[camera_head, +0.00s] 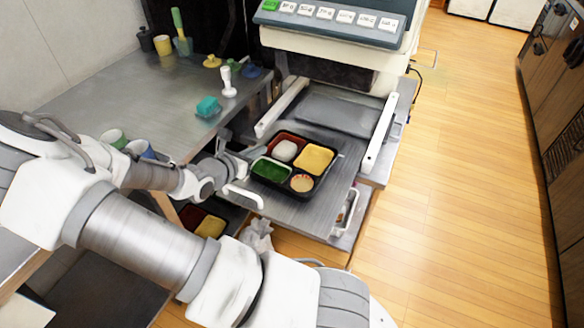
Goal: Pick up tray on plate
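A black bento tray (292,187) with several compartments rests on a flat metal plate (318,211) in front of the machine. Its compartments hold a white round item, a yellow item, a green item and a small round pale-orange item. My gripper (250,184) is at the tray's left side, its fingers spread apart with nothing visibly held between them. One white finger shows at the front left of the tray. The other is partly hidden near the tray's back left edge. I cannot tell whether either finger touches the tray.
The machine (335,45) with a button panel stands behind the plate, with white rails (379,135) on both sides. A metal counter (110,95) at left holds cups, a teal block (208,107) and a white stamp-like item (228,82). Another filled tray (210,226) sits lower. Floor at right is clear.

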